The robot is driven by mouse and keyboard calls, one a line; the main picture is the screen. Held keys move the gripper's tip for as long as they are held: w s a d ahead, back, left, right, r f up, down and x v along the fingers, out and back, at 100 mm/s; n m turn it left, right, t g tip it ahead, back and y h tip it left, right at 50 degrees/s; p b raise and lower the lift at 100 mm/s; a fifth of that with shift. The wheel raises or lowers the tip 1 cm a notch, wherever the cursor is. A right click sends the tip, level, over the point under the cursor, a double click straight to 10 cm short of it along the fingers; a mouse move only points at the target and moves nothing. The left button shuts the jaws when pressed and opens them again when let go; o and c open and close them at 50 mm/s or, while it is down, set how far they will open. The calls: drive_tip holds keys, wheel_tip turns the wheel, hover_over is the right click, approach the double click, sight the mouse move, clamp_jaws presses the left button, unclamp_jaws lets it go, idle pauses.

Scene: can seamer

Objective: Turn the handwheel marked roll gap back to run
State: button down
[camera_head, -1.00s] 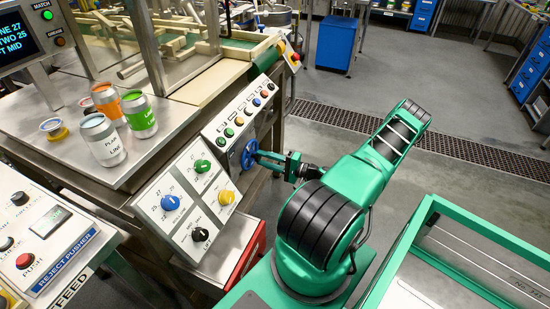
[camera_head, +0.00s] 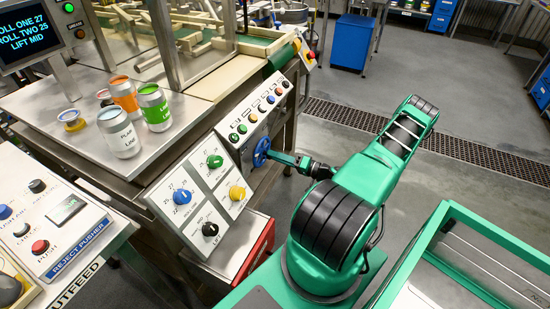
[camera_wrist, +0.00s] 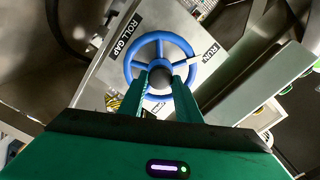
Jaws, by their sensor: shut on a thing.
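The blue handwheel (camera_head: 262,152) is on the side of the machine's control panel, partly hidden by my gripper. In the wrist view the handwheel (camera_wrist: 160,35) is a spoked ring with a dark hub. A ROLL GAP label (camera_wrist: 127,33) is at its upper left and a RUN label (camera_wrist: 210,52) at its right. A pale mark shows at the rim's right side, close to RUN. My gripper (camera_wrist: 161,80) has its two green fingers on either side of the hub, shut on the wheel. In the head view my gripper (camera_head: 273,156) reaches the wheel from the right.
A panel with blue, green, yellow and black knobs (camera_head: 200,195) stands left of the wheel. Several cans (camera_head: 120,133) stand on the steel table. The screen (camera_head: 24,38) reads ROLL ONE 27, ROLL TWO 25, LIFT MID. Open floor (camera_head: 330,155) lies behind my arm.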

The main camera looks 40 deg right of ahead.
drive_tip(key=shift+s+f, duration=0.1)
drive_tip(key=shift+f, duration=0.15)
drive_tip(key=c, duration=1.4)
unclamp_jaws()
drive_tip(key=shift+o, duration=0.5)
drive_tip(key=shift+r, duration=0.1)
drive_tip(key=v, duration=1)
drive_tip(key=shift+s, duration=0.25)
drive_tip(key=shift+d, duration=0.1)
